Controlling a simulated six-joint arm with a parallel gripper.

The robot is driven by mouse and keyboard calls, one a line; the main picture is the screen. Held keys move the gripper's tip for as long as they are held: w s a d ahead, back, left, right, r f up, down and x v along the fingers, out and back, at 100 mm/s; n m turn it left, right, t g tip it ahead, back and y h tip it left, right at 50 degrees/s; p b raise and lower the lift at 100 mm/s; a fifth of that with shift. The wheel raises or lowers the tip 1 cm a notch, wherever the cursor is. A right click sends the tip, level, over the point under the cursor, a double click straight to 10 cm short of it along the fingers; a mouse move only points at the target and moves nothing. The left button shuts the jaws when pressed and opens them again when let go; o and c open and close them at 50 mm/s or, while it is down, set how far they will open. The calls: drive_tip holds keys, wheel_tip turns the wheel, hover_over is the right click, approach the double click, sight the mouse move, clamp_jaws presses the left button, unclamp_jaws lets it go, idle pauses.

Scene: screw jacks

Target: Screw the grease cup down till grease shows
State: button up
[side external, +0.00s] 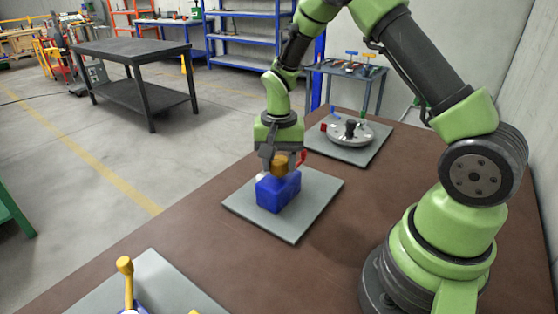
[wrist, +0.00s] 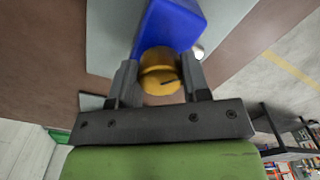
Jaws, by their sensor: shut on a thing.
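The grease cup (side external: 280,163) is a round brass-coloured cap on top of a blue block (side external: 275,193). My gripper (side external: 279,158) points down over it and is shut on the cup. In the wrist view the cup (wrist: 161,72) sits between the two dark fingers of my gripper (wrist: 160,85), with a dark mark on its face. The blue block (wrist: 172,24) extends behind the cup there. The cup's thread is hidden, and I see no grease around it.
The block stands on a grey plate (side external: 318,208) on the brown table (side external: 210,245). A round metal fixture (side external: 350,131) on another plate stands behind to the right. A yellow-handled device (side external: 126,275) is at the front left. A small red part (side external: 303,157) is close beside my gripper.

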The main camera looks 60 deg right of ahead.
sight(279, 160)
drive_tip(key=shift+r, duration=0.1)
drive_tip(key=o, duration=0.9)
drive_tip(key=shift+o, duration=0.2)
wheel_tip(279, 160, up, 10)
drive_tip(key=shift+f, duration=0.1)
drive_tip(key=s+a+r+n+t+y, duration=0.1)
drive_tip(key=s+a+r+n+t, duration=0.2)
drive_tip(key=s+r, duration=0.3)
drive_tip(key=s+a+r+n+t+y, duration=0.1)
drive_tip(key=s+a+r+n+t, duration=0.3)
drive_tip(key=s, duration=0.7)
drive_tip(key=shift+s+a+r, duration=0.25)
drive_tip(key=shift+a+r, duration=0.7)
drive_tip(key=shift+a, duration=0.3)
